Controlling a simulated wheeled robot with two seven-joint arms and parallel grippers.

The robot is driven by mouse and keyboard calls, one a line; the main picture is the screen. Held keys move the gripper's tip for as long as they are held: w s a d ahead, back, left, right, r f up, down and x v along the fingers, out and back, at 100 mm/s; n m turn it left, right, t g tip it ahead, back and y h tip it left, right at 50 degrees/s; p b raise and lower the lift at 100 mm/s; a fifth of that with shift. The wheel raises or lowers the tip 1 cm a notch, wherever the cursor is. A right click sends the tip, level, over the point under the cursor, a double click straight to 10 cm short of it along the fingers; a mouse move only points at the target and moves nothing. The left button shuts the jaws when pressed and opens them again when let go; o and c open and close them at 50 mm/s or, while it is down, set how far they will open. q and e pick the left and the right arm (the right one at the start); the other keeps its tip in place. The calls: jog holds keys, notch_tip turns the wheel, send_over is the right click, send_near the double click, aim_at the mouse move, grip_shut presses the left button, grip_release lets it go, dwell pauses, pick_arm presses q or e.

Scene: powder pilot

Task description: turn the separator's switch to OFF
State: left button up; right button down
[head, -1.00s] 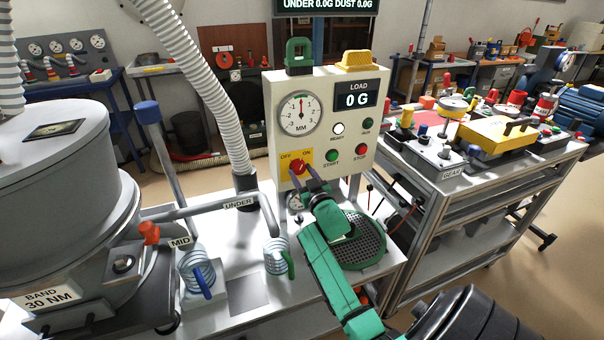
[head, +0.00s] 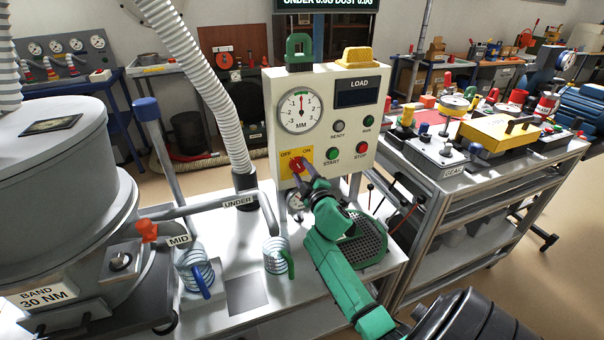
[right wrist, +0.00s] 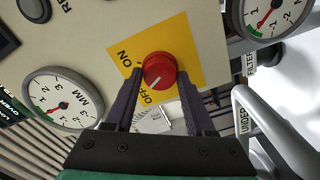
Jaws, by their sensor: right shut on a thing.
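The separator's switch is a red knob (head: 295,164) on a yellow plate marked OFF and ON, low on the cream control box (head: 331,85). In the right wrist view the knob (right wrist: 159,70) has a white line pointing toward the OFF word. My right gripper (head: 304,173) reaches up to it from below with its dark fingers. In the right wrist view the fingers (right wrist: 160,82) stand on both sides of the knob, shut on it. The load display (head: 359,92) is dark and the READY lamp (head: 338,126) looks grey. My left gripper is not in view.
The START button (head: 333,153) and STOP button (head: 361,149) sit right of the knob. A small gauge (head: 295,200) is just below it. Glass jars (head: 276,255) stand on the bench to the left. A grey separator drum (head: 50,160) fills the left side.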

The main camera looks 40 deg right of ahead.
jog(key=shift+n, duration=1.2)
jog(key=shift+c, duration=1.3)
grip_release()
jog(key=b+v, duration=0.1)
jog(key=v, duration=1.3)
jog(key=shift+s, duration=0.25)
